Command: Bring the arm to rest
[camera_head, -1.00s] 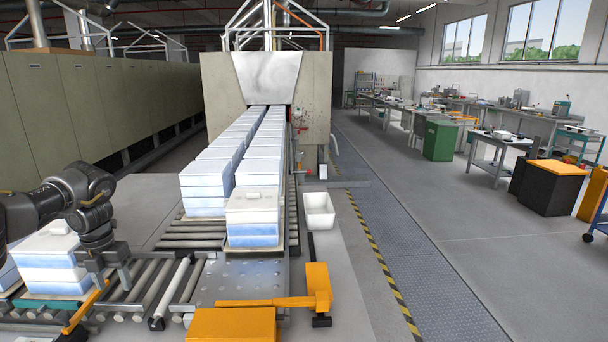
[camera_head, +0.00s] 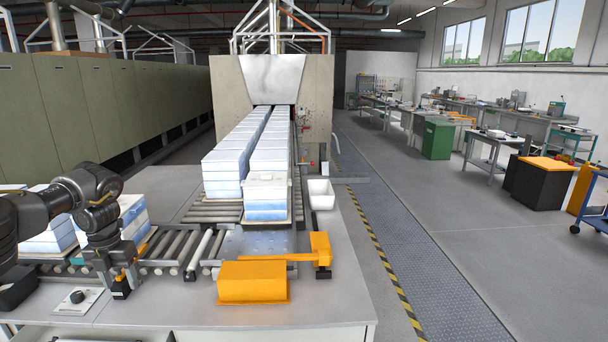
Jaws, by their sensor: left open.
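My left arm comes in from the left edge in the head view. Its gripper (camera_head: 120,283) points down at the front edge of the roller conveyor, next to a small black and orange part on the table. The gripper is open, and I see nothing between its fingers. White and blue boxes (camera_head: 130,219) stand behind the arm on the rollers, partly hidden by it. My right gripper is not in view.
Rows of white and blue boxes (camera_head: 226,170) lead into the furnace mouth. An orange box with a lever (camera_head: 252,282) sits on the table. A control knob panel (camera_head: 77,299) lies front left. A white bin (camera_head: 321,195) stands right of the track. The right aisle is clear.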

